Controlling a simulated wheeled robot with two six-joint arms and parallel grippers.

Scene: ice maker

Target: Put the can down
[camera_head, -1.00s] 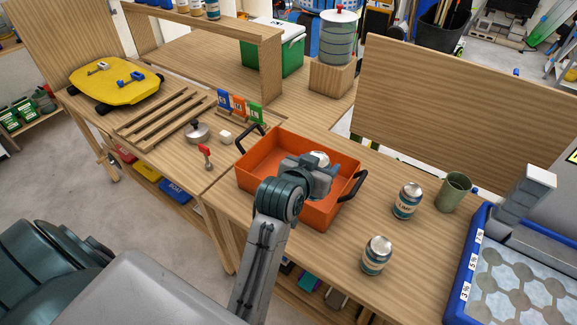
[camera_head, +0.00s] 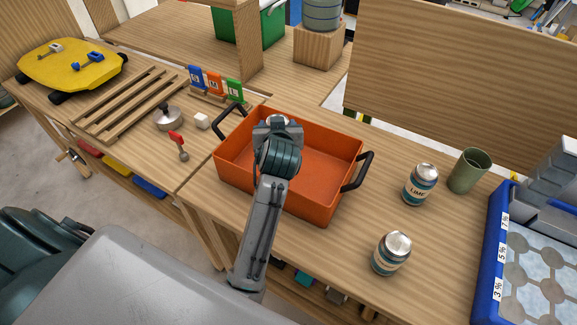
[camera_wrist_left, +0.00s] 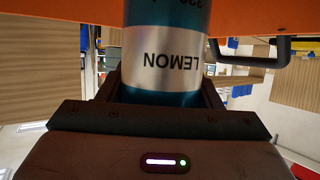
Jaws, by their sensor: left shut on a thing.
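My left gripper (camera_head: 277,130) is over the back left part of the orange tray (camera_head: 325,165), which has two black handles. It is shut on the lemon can (camera_wrist_left: 165,55), a silver and teal can whose LEMON label reads upside down in the left wrist view. In the head view only the can's silver top (camera_head: 277,119) shows past the gripper. The orange tray wall (camera_wrist_left: 50,32) lies behind the can in the left wrist view. The can's base is hidden, so I cannot tell whether it touches the tray floor. My right gripper is not in view.
A lime can (camera_head: 420,185), another can (camera_head: 391,254) and a green cup (camera_head: 468,171) stand right of the tray. A blue ice tray (camera_head: 500,240) is at the far right. The tray's right half is empty.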

